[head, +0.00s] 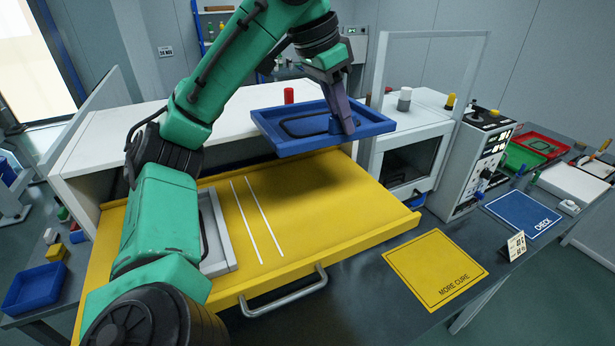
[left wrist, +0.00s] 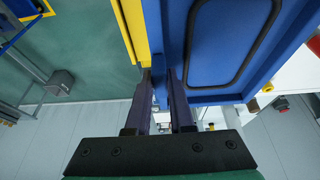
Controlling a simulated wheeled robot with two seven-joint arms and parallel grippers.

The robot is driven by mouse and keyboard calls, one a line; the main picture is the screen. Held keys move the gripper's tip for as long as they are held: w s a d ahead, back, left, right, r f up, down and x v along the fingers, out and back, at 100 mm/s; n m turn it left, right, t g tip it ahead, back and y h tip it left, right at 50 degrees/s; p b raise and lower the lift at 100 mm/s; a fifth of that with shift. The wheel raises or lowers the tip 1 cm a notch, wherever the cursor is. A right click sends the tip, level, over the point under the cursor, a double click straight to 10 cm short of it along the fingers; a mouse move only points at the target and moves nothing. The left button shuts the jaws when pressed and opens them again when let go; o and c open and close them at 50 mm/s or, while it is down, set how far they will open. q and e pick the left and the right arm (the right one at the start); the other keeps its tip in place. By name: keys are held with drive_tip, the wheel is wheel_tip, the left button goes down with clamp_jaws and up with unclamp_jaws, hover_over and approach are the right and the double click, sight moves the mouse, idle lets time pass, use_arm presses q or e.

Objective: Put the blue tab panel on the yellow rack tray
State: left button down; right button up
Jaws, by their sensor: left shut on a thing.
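The blue tab panel (head: 285,121) is a shallow blue panel with a raised rim and a dark rounded outline on its face. My left gripper (head: 343,122) is shut on the tab at its near right part and holds it in the air above the yellow rack tray (head: 330,220). In the left wrist view the panel (left wrist: 232,45) fills the upper right, and the gripper (left wrist: 163,85) has its fingers on either side of the blue tab. The tray is pulled out from a white housing and has two white lines; my arm hides part of its left side.
A grey framed panel (head: 219,245) lies on the tray's left part, partly behind my arm. A metal handle (head: 283,293) is at the tray's front. A yellow "MORE CURE" mat (head: 435,268) and a blue "CHECK" mat (head: 521,215) lie right. A red cap (head: 289,96) stands on the housing.

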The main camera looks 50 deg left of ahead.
drive_tip(key=s+d, duration=0.3)
drive_tip(key=s, duration=0.2)
drive_tip(key=w+a, duration=0.3)
drive_tip(key=w, duration=0.1)
use_arm(q)
drive_tip(key=f+b, duration=0.1)
drive_tip(key=f, duration=0.4)
drive_tip(key=s+f+b, duration=0.1)
drive_tip(key=f+b, duration=0.1)
drive_tip(key=f, duration=0.3)
drive_tip(key=s+d+f+b, duration=0.1)
drive_tip(key=f, duration=0.4)
drive_tip(key=shift+b, duration=0.4)
drive_tip(key=f, duration=0.1)
drive_tip(key=f+b, duration=0.1)
drive_tip(key=shift+w+a+f+b, duration=0.2)
drive_tip(key=shift+w+f+b, duration=0.1)
drive_tip(key=shift+w+f, duration=0.1)
drive_tip(key=shift+d, duration=0.1)
drive_tip(key=shift+s+d+r, duration=0.1)
drive_tip(key=shift+s+r, duration=0.05)
drive_tip(key=c, duration=0.8)
unclamp_jaws()
use_arm(e)
wheel_tip(320, 180, down, 6)
drive_tip(key=s+d, duration=0.1)
drive_tip(key=shift+s+d+f, duration=0.15)
drive_tip(key=shift+s+d, duration=0.05)
